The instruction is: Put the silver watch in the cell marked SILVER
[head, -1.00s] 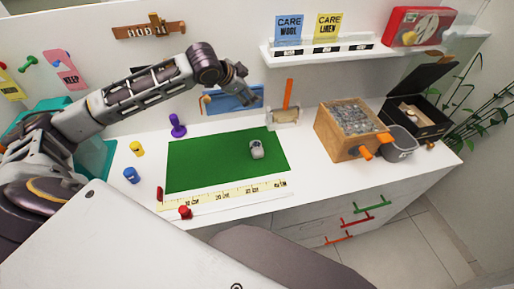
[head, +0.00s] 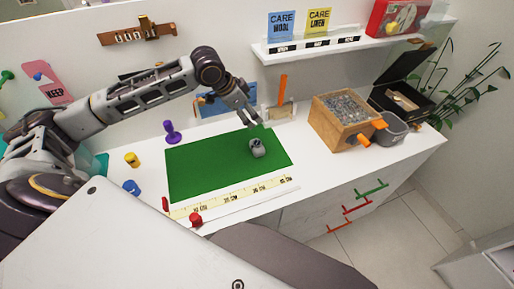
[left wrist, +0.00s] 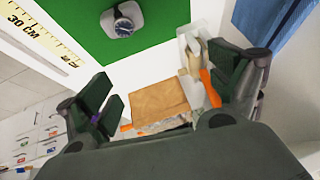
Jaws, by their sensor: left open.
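The silver watch (head: 256,148), grey with a dark face, sits on the right part of the green mat (head: 205,172). It also shows at the top of the left wrist view (left wrist: 123,20). My left gripper (head: 248,116) is open and empty, above the back edge of the mat, just behind the watch and apart from it. Its spread fingers show in the left wrist view (left wrist: 168,95) with nothing between them. A black open-lidded box (head: 402,100) stands at the right end of the counter. I cannot read any cell marked SILVER. My right gripper is out of view.
A wooden box of grey bits (head: 342,122) and a grey bin (head: 391,128) stand right of the mat. A small holder with an orange handle (head: 281,112) is behind it. A ruler strip (head: 230,197) lies in front. A shelf (head: 310,48) overhangs the back.

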